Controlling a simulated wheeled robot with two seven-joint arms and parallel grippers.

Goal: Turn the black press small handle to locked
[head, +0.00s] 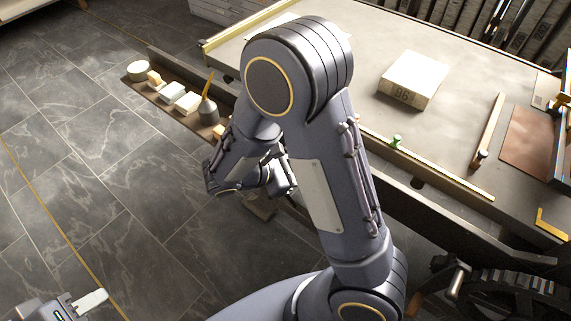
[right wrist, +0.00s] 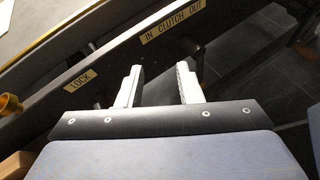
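The black press's dark side rail shows in the right wrist view, with a yellow LOCK label (right wrist: 80,80) and a yellow IN CLUTCH OUT label (right wrist: 172,22). My right gripper (right wrist: 160,88) is open in front of this rail, its two white fingers apart. A dark lever-like part (right wrist: 198,62) stands beside the right finger. I cannot tell for sure which part is the small handle. In the head view my right arm's bulk hides most of that gripper and the rail there. My left gripper (head: 82,301) is at the bottom left, partly cut off, over the floor.
The press bed (head: 450,110) carries a pale block (head: 413,80) marked 96. A narrow dark shelf (head: 222,112) with small blocks and a brush pot juts along the bed's side. A toothed gear (head: 520,290) and crank are at bottom right. The left floor is clear.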

